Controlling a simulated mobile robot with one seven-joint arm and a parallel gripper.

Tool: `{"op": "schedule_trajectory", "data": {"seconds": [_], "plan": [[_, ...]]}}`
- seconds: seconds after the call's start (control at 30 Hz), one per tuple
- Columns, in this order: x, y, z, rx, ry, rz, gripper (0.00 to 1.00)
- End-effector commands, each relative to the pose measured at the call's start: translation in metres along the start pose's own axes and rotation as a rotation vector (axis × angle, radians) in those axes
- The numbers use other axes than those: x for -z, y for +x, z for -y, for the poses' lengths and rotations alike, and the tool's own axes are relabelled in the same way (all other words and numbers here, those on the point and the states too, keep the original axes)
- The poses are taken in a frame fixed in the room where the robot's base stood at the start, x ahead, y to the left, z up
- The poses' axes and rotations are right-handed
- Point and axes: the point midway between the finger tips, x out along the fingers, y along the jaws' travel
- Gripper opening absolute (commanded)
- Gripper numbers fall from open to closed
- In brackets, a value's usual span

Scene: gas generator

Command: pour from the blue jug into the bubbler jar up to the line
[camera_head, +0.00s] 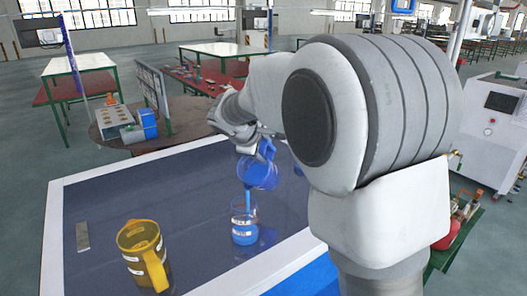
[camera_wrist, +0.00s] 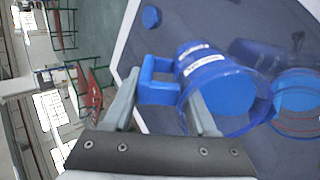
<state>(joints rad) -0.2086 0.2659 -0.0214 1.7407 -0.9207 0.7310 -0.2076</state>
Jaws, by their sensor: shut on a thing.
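The blue jug (camera_head: 260,174) is held tilted above the table, its mouth turned down over the bubbler jar (camera_head: 244,230). A blue stream runs from the jug into the jar, which stands upright with blue liquid in its lower part. My gripper (camera_wrist: 163,88) is shut on the jug's handle in the wrist view, a finger on either side. The jug (camera_wrist: 215,85) still holds blue liquid, and the jar (camera_wrist: 297,100) shows beside its mouth. In the head view my arm hides part of the table's right side.
A yellow jug (camera_head: 143,254) stands at the front left of the dark table (camera_head: 110,205). A small flat grey plate (camera_head: 82,236) lies at its left. A blue cap (camera_wrist: 151,17) lies on the table in the wrist view.

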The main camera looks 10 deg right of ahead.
Motion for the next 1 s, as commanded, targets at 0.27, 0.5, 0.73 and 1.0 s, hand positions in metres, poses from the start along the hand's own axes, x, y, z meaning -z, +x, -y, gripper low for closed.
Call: {"op": "schedule_trajectory", "data": {"seconds": [0.27, 0.5, 0.73, 1.0], "plan": [[0.0001, -0.0014, -0.0011, -0.011, 0.001, -0.001, 0.00], [0.0002, -0.0022, -0.0014, -0.019, 0.000, -0.001, 0.00], [0.0003, -0.0031, -0.0016, -0.027, 0.000, -0.001, 0.00], [0.0004, -0.0042, -0.0019, -0.035, 0.001, -0.001, 0.00]]}}
